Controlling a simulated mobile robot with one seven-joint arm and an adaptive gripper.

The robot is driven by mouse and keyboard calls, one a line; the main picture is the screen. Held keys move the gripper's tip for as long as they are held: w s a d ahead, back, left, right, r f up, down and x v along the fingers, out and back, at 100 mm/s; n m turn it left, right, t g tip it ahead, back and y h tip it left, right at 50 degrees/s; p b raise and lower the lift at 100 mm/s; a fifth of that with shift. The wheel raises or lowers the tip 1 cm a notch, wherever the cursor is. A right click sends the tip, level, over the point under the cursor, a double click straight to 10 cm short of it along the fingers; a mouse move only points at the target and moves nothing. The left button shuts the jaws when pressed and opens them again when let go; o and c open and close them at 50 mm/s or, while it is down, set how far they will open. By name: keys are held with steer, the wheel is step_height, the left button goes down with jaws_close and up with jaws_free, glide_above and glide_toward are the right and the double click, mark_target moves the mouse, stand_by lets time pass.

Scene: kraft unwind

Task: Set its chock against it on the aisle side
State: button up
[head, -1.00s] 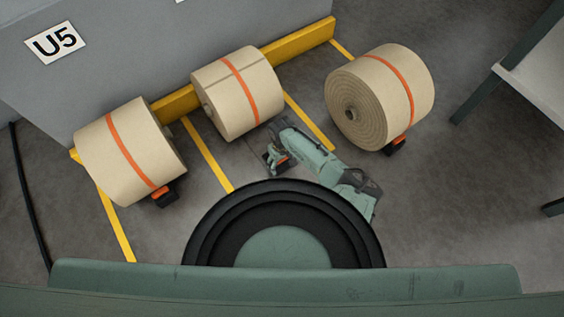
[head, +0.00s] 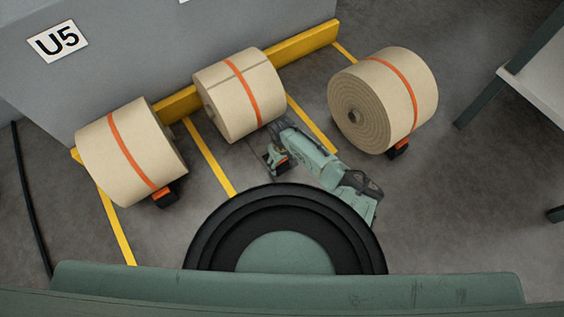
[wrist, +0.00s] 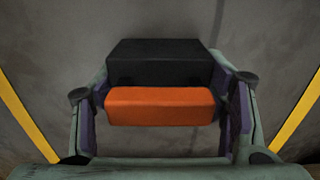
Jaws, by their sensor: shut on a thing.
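The middle kraft roll (head: 240,95), tan with an orange band and a dark stripe, lies between two yellow floor lines near the yellow beam. My gripper (head: 277,161) is low on the aisle side of this roll, with a visible gap between them. It is shut on a black and orange chock (wrist: 160,106). In the wrist view the chock sits between both fingers, orange face nearer the camera and black part beyond. In the head view the chock is small and mostly hidden by my gripper; I cannot tell whether it touches the floor.
The left roll (head: 131,152) has its own chock (head: 164,195) at its lower right. The right roll (head: 383,100) has one (head: 398,149) below it. The yellow beam (head: 180,102) runs along the grey U5 cabinet (head: 140,45). A table (head: 535,80) stands at right.

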steer(key=o, duration=1.4)
steer(key=shift+c, duration=0.2)
step_height(320, 180, up, 12)
steer(key=shift+r, duration=0.1)
